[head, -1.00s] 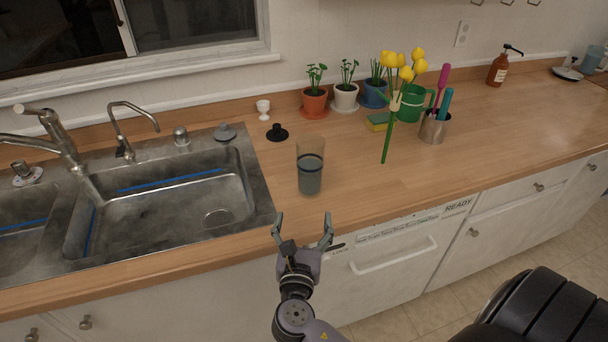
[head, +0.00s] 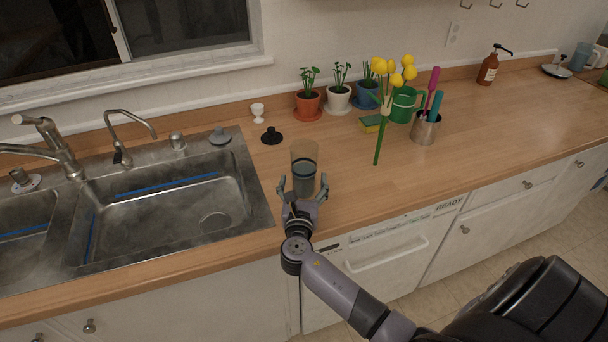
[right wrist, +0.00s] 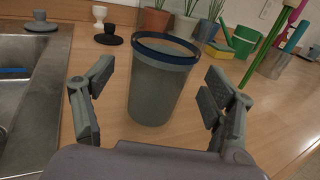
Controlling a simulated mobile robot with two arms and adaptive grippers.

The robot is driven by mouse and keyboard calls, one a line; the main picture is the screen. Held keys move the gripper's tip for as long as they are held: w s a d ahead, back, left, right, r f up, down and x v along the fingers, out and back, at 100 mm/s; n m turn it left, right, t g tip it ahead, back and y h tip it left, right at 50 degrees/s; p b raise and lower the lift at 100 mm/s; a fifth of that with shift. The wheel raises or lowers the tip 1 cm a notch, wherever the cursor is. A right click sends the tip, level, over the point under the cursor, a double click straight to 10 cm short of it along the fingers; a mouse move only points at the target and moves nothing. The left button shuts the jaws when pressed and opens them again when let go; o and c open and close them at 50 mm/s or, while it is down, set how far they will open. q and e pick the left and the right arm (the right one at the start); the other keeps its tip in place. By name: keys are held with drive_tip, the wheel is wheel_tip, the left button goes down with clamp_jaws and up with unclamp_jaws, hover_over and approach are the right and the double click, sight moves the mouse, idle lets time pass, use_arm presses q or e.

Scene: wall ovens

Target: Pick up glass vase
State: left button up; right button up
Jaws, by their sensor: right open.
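The glass vase (head: 304,162) stands upright on the wooden counter, just right of the sink. It looks grey and see-through, with a dark band around it. My right gripper (head: 303,186) is open at the vase's near side, with a finger to its left and one to its right. In the right wrist view the vase (right wrist: 158,85) stands ahead between the two open fingers (right wrist: 160,100), with a gap on each side. My left gripper is not in view.
The sink (head: 165,205) lies to the left. Behind are a black stopper (head: 271,136), a white egg cup (head: 257,112), potted plants (head: 308,105) and a sponge (head: 372,124).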

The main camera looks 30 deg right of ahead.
sight(303, 182)
drive_tip(key=x, duration=0.3)
drive_tip(key=shift+w+d, duration=0.1)
drive_tip(key=shift+w, duration=0.05)
drive_tip(key=shift+c, duration=0.2)
drive_tip(key=shift+c, duration=1.3)
drive_tip(key=c, duration=1.5)
drive_tip(key=shift+r, duration=0.1)
drive_tip(key=shift+r, duration=0.1)
